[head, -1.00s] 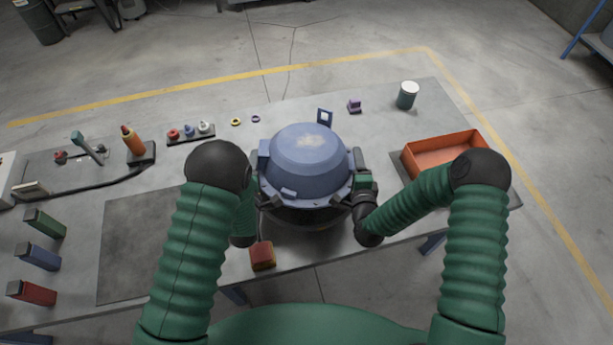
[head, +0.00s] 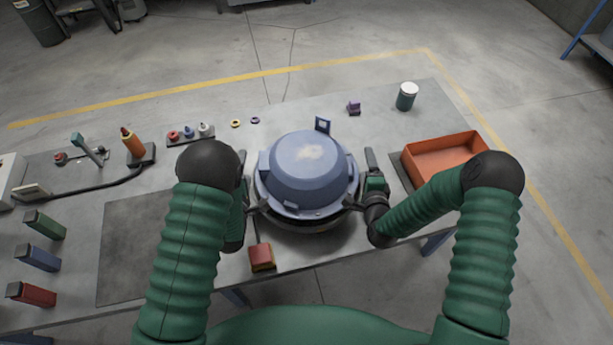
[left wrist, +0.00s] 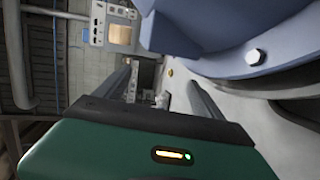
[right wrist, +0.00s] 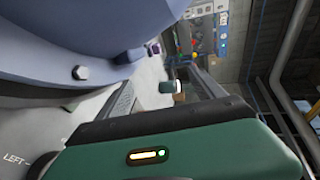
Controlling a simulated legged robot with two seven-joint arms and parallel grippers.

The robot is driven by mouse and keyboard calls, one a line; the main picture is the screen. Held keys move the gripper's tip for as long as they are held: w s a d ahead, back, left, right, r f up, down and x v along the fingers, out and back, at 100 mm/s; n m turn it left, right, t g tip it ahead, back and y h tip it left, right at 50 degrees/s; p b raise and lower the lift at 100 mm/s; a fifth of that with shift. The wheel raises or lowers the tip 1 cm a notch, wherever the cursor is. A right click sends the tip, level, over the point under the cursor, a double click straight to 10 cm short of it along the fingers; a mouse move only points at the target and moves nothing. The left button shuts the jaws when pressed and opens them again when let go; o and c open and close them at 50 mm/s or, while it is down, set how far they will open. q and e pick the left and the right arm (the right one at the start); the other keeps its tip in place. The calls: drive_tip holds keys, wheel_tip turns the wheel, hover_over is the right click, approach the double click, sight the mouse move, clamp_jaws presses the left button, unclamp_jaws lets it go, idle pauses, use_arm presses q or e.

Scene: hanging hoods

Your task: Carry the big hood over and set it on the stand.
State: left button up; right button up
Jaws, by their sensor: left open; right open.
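The big hood (head: 306,172) is a blue dome with a flange and bolts. It sits over a dark round base, which I take for the stand (head: 318,221), in the middle of the table's near part. Most of the base is hidden under the hood. My left gripper (head: 249,187) is at the hood's left side, partly hidden by my arm. My right gripper (head: 371,164) is at its right side, with a visible gap. Both are open and empty. The hood's edge also shows in the left wrist view (left wrist: 225,30) and the right wrist view (right wrist: 70,45).
A red and yellow block (head: 262,257) lies near the front edge, close to my left arm. An orange tray (head: 447,151) is at the right. A green-and-white canister (head: 406,97) stands at the back right. Several colored blocks and tools are on the left.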

use_arm(q)
drive_tip(key=v, duration=1)
drive_tip(key=shift+s, duration=0.3)
use_arm(e)
drive_tip(key=v, duration=1.2)
use_arm(q)
drive_tip(key=shift+r, duration=0.1)
drive_tip(key=c, duration=0.3)
drive_tip(key=shift+c, duration=0.2)
